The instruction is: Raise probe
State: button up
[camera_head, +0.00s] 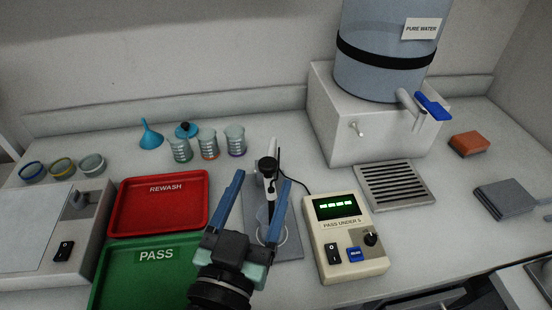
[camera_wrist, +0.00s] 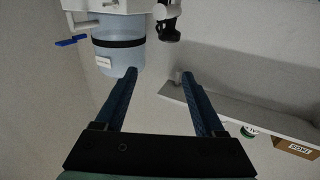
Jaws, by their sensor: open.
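The probe (camera_head: 269,178) is a dark, slim stick with a black cap, held upright on a stand with a white post. Its lower end reaches into a clear beaker (camera_head: 264,222) on the stand's grey base (camera_head: 289,245). My gripper (camera_head: 262,180) is open, with one blue finger on each side of the probe in the head view. In the wrist view, the fingers (camera_wrist: 159,74) are empty and apart, and a black-and-white part, apparently the probe holder (camera_wrist: 168,22), shows beyond the tips. No contact is visible. My gripper hides part of the stand base.
A meter box (camera_head: 345,238) with a lit display stands right of the stand, joined by a black cable. A red REWASH tray (camera_head: 160,203) and green PASS tray (camera_head: 120,275) lie left. Several beakers (camera_head: 208,147) stand behind. The water tank (camera_head: 385,75) rises at back right.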

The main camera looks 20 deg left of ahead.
aim_at(270, 158)
jog(key=shift+n+g+y, duration=0.3)
jog(key=shift+g, duration=0.1)
jog(key=w+a+f+p, duration=0.1)
jog(key=w, duration=0.2)
jog(key=w+a+f+p, duration=0.1)
jog(key=w, duration=0.2)
jog(key=w+a+f+p, duration=0.1)
jog(key=w, duration=0.2)
jog(key=shift+w, duration=0.4)
jog(key=shift+w+a+f, duration=0.1)
jog(key=shift+w+a, duration=0.05)
jog(key=shift+w, duration=0.5)
jog(key=shift+c, duration=0.2)
grip_shut()
